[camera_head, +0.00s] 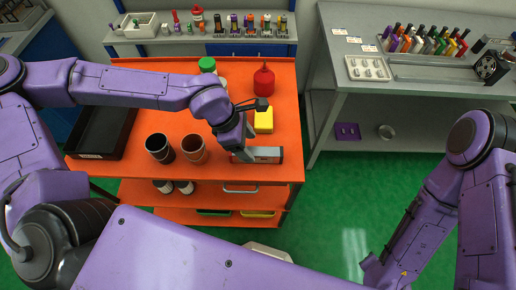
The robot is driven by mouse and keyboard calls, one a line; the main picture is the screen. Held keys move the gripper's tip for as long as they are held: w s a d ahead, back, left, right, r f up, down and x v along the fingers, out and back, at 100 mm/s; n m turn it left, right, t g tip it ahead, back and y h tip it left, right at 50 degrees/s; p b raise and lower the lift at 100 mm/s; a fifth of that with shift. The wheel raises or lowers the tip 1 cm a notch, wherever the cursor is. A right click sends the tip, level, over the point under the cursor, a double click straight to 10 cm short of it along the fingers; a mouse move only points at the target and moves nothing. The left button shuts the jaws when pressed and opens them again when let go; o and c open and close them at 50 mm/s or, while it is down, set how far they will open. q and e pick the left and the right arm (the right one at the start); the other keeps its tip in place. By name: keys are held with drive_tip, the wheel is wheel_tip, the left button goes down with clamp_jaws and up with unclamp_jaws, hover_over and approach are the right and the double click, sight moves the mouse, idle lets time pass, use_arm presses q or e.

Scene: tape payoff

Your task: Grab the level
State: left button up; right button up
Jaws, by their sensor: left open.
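The level (268,155) is a short grey bar with an orange-red face, lying near the front right of the orange cart top. My left gripper (246,147) points down at its left part, with the fingers open. The wrist and fingers hide part of the level's left end, and I cannot tell whether they touch it. My right arm comes in at the right edge, away from the cart; its gripper does not show.
A yellow block (264,121) sits just behind the level. A red bottle (264,80) and a green-capped bottle (207,65) stand behind. A grey bench (420,105) is at right.

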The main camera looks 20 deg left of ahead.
sight(255, 151)
use_arm(q)
drive_tip(key=shift+s+d+f, duration=0.15)
drive_tip(key=shift+f, duration=0.3)
drive_tip(key=x, duration=0.2)
drive_tip(key=p+x, duration=0.1)
drive_tip(key=w+x, duration=0.1)
drive_tip(key=x, duration=0.1)
drive_tip(key=shift+f, duration=0.35)
drive_tip(key=shift+s, duration=0.1)
drive_tip(key=shift+r, duration=0.1)
drive_tip(key=c, duration=1.2)
